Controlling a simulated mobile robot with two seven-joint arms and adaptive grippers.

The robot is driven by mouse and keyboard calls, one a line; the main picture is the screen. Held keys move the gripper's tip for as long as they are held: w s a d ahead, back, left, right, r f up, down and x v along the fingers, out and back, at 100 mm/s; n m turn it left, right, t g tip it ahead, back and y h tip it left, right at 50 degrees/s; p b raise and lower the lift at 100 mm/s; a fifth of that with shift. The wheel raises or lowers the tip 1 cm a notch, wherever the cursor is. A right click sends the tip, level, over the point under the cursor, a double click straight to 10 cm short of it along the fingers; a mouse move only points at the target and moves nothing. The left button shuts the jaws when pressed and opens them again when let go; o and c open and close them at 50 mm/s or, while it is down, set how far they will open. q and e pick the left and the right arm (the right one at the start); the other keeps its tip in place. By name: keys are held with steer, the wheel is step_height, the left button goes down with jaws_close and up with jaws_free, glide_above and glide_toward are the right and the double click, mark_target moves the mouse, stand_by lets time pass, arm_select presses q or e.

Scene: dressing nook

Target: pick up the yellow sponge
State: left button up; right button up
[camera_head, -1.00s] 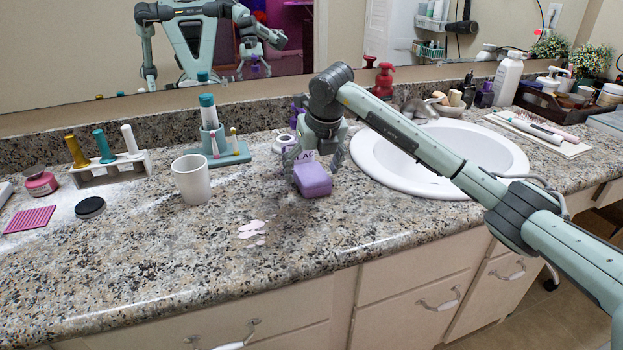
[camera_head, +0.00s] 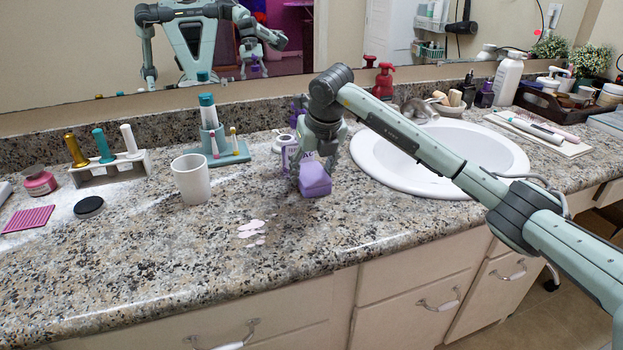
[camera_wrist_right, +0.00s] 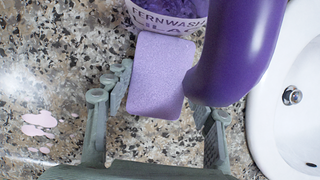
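No yellow sponge shows; the block-shaped sponge here is purple (camera_head: 315,179). It lies on the granite counter left of the sink, and shows in the right wrist view (camera_wrist_right: 157,75). My right gripper (camera_head: 313,172) is low over it, pointing down. In the right wrist view its fingers (camera_wrist_right: 160,105) are apart, one on each side of the sponge's near end. The left fingers are close to its edge; a gap shows on the right. I cannot tell whether any finger touches it. My left gripper is not in view.
A labelled lilac container (camera_wrist_right: 165,14) stands right behind the sponge, and a tall purple shape (camera_wrist_right: 236,50) rises beside it. A white cup (camera_head: 191,180) is to the left. The sink (camera_head: 430,165) is to the right. Pink puddles (camera_head: 251,230) lie in front.

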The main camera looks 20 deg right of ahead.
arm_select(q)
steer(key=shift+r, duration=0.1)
arm_select(e)
steer(key=shift+r, duration=0.15)
steer(key=shift+r+p, duration=0.25)
steer(key=shift+p, duration=0.1)
steer(key=shift+s+r, duration=0.2)
steer(key=shift+s, duration=0.15)
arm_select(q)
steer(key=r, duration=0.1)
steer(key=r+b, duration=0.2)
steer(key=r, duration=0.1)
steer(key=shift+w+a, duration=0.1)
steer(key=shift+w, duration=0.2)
arm_select(e)
steer(key=s+r, duration=0.7)
steer(key=s, duration=0.6)
steer(key=shift+s+d+r, duration=0.15)
steer(key=shift+s+d, duration=0.05)
steer(key=shift+d, duration=0.05)
steer(key=c, duration=0.3)
